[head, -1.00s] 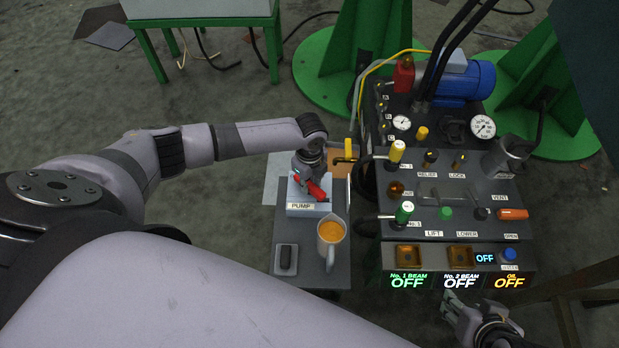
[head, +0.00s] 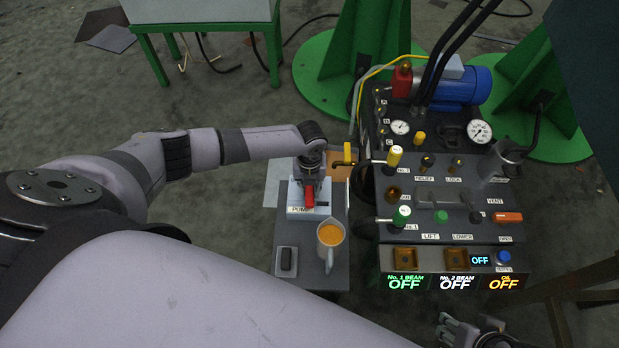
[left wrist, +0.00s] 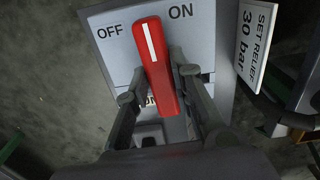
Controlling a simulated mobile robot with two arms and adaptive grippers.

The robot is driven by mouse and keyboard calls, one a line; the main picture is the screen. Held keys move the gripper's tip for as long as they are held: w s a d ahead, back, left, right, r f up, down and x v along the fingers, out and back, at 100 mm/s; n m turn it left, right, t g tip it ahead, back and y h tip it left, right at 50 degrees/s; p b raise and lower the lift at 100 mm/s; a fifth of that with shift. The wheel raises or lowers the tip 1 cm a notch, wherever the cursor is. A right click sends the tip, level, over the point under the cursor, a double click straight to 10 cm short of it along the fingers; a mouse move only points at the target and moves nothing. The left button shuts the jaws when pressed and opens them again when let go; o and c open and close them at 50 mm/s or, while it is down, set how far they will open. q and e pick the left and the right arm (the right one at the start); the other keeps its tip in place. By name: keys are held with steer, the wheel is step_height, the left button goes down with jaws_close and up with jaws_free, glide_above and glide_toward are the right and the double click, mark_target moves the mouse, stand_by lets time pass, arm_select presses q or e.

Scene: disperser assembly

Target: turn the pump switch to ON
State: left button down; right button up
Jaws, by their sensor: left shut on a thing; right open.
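The pump switch is a red handle (left wrist: 160,70) with a white line, on a grey plate (left wrist: 115,45) marked OFF on the left and ON on the right. In the left wrist view its white-lined end points between the two words. My left gripper (left wrist: 158,86) is shut on the handle, with a finger on each side. In the head view the handle (head: 309,196) stands nearly straight up the picture on the pump box (head: 294,197), below my left gripper (head: 311,178). My right gripper (head: 445,326) is open and empty at the lower right, below the console, partly cut off.
A jug (head: 329,256) of orange liquid stands just below the pump box, beside a small dark item (head: 287,260). The control console (head: 440,188) with levers and gauges stands to the right. Its displays (head: 405,283) read OFF.

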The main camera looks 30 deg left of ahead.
mark_target(310, 189)
arm_select(q)
steer(key=shift+s+d+m, duration=0.1)
steer(key=shift+m, duration=0.3)
arm_select(e)
steer(key=shift+f, duration=0.35)
arm_select(q)
steer(key=c, duration=1.4)
jaws_free()
arm_select(e)
steer(key=shift+r, duration=0.25)
arm_select(q)
steer(key=shift+r, duration=0.1)
arm_select(e)
steer(key=shift+w, duration=0.15)
arm_select(q)
step_height(310, 189, up, 12)
arm_select(e)
steer(key=shift+f, duration=0.1)
